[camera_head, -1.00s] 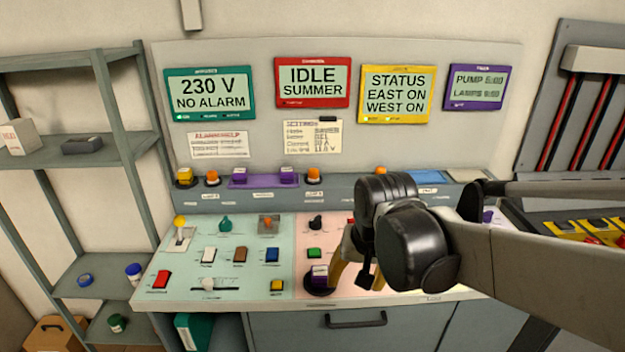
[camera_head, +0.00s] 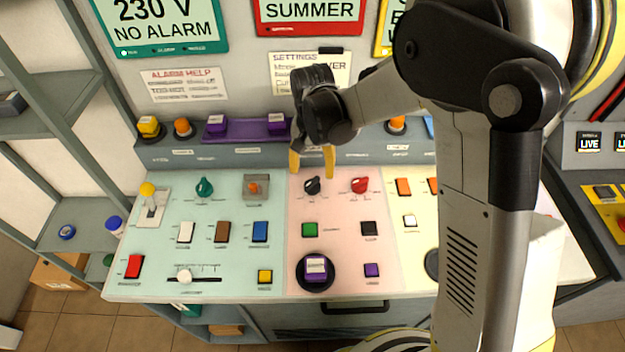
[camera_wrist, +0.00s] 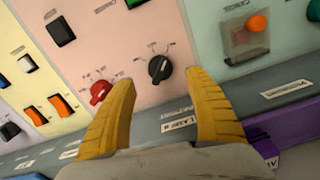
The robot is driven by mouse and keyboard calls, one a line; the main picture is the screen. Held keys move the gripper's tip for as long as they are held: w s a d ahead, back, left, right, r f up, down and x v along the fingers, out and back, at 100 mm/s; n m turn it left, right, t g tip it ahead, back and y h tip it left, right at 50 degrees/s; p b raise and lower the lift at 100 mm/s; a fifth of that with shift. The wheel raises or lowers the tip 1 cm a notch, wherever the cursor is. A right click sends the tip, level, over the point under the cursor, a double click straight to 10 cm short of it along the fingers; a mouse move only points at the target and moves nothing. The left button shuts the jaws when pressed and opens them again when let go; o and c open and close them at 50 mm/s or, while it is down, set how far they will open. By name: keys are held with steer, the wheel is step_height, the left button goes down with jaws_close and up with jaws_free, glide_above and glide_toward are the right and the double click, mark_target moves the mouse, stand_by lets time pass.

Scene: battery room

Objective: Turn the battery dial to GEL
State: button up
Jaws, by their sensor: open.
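A black dial (camera_head: 312,185) with a pointer knob sits on the pink panel (camera_head: 335,265). A red dial (camera_head: 360,185) sits to its right, and a green dial (camera_head: 204,187) is on the mint panel. The labels are too small to read, so I cannot tell which is the battery dial. My gripper (camera_head: 312,165) is open and empty, with its yellow fingers over the back of the pink panel. In the wrist view the black dial (camera_wrist: 160,69) appears between the fingertips (camera_wrist: 160,76), apparently apart from them. The red dial (camera_wrist: 101,92) lies just left of the left finger.
Green (camera_head: 309,230) and black (camera_head: 369,228) buttons sit in front of the dials. A purple button (camera_head: 316,268) on a round black base is nearer. The raised rear ledge (camera_head: 350,150) carries lamps and buttons. A settings card (camera_head: 300,70) hangs behind, partly covered.

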mark_target(313, 180)
step_height(313, 180, down, 7)
steer(key=shift+w+r+b, duration=0.1)
steer(key=shift+b, duration=0.65)
steer(key=shift+c, duration=0.5)
steer(key=c, duration=1.1)
